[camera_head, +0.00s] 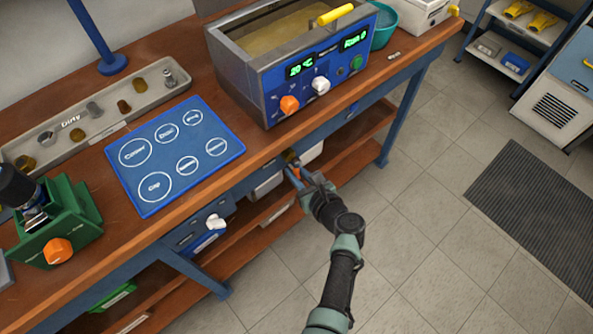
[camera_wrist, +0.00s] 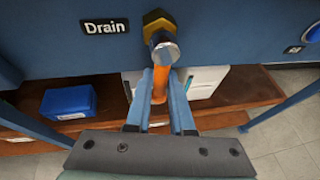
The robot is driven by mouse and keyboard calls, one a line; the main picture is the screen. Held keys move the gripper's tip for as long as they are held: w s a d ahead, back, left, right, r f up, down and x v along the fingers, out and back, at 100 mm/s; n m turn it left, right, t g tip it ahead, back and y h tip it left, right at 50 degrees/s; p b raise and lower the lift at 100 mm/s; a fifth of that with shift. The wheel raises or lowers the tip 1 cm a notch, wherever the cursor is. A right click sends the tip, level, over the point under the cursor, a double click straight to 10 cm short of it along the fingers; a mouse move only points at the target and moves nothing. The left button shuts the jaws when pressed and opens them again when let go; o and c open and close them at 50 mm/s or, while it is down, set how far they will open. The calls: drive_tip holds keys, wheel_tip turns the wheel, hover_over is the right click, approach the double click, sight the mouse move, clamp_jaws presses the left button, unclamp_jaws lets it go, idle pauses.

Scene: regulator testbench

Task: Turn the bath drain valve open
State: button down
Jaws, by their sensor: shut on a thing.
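The bath drain valve has a brass nut and metal stem (camera_wrist: 163,42) on the blue bench front, right of a black "Drain" label (camera_wrist: 105,27). Its orange handle (camera_wrist: 160,84) points down from the stem in the wrist view. My gripper (camera_wrist: 165,98) is shut on this handle, one blue finger on each side. In the head view my gripper (camera_head: 299,179) is under the bench edge, below the bath (camera_head: 300,60). The valve is small there and partly hidden by the gripper. The bath holds a yellowish liquid, and its panel shows green readouts.
A lower wooden shelf (camera_wrist: 235,92) runs under the bench, with a blue box (camera_wrist: 69,101) and a white container (camera_wrist: 205,80) near the gripper. A bench leg (camera_head: 400,120) stands to the right. The tiled floor (camera_head: 420,190) in front is clear.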

drive_tip(key=c, duration=0.8)
unclamp_jaws()
drive_tip(key=shift+s, duration=0.1)
drive_tip(key=p+v, duration=0.3)
drive_tip(key=v, duration=0.9)
drive_tip(key=shift+s+d+r, duration=0.15)
drive_tip(key=shift+s+d, duration=0.1)
drive_tip(key=shift+s, duration=0.05)
